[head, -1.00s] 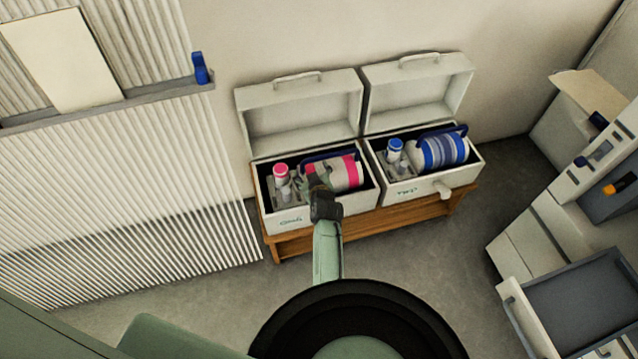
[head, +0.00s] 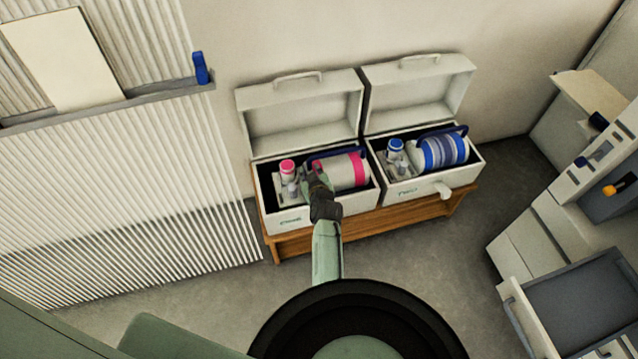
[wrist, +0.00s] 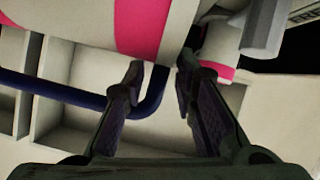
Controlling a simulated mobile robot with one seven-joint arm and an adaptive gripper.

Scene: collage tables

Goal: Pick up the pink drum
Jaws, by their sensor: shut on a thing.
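The pink drum (head: 345,171), white with pink bands, lies on its side in the left open case (head: 320,214). Its dark blue handle (head: 322,156) runs along the far side. A pink-capped bottle (head: 287,168) and grey parts stand left of it. My gripper (head: 314,174) reaches into this case at the drum's left end. In the wrist view the drum's pink band (wrist: 140,28) is close beyond the fingers. My gripper (wrist: 158,72) is shut with the bent handle (wrist: 152,100) between its fingers; the exact contact is partly hidden.
The right open case (head: 440,183) holds a blue-striped drum (head: 443,152) and a blue-capped bottle (head: 395,147). Both cases stand on a low wooden bench (head: 400,218) against the wall. A cabinet with an open drawer (head: 570,295) is at the right. The floor between is clear.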

